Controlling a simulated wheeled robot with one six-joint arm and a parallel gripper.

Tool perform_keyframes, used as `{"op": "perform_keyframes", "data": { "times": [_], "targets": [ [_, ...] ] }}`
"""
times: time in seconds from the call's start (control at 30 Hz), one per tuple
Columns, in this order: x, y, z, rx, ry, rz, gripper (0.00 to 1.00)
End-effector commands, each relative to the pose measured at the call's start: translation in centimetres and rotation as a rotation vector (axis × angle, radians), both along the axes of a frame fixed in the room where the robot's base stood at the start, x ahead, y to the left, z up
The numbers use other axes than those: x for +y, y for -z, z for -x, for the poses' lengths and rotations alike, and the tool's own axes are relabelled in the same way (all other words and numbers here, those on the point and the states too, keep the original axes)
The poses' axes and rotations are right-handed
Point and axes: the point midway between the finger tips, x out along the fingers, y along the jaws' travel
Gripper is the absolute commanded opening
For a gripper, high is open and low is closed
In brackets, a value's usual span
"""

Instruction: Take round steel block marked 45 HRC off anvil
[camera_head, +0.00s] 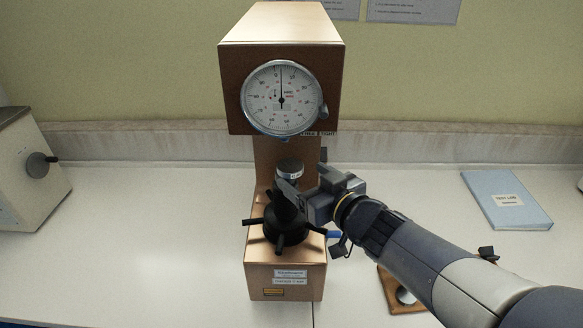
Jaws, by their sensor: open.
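A copper-coloured hardness tester (284,95) with a round dial (281,97) stands in the middle of the white bench. A small round steel block (290,168) sits on top of the anvil, below the dial head; its marking is too small to read. The black spoked handwheel (285,221) is below it. My gripper (290,190) reaches in from the right, just below and in front of the block. It is open and holds nothing that I can see. The gripper covers the anvil's lower part, and I cannot tell whether a finger touches the block.
A wooden board (389,290) with a round metal piece (405,296) lies partly hidden under my arm at right. A blue folder (505,200) lies farther right. Another machine (25,175) stands at the left edge. The bench between it and the tester is clear.

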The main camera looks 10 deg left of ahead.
Motion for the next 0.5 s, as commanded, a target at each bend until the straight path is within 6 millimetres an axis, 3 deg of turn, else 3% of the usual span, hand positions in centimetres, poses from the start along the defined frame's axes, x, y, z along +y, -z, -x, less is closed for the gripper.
{"op": "perform_keyframes", "data": {
  "times": [0.5],
  "targets": [
    [4.1, 0.0, -3.4, 0.001, 0.0, 0.0, 0.75]
  ]
}}
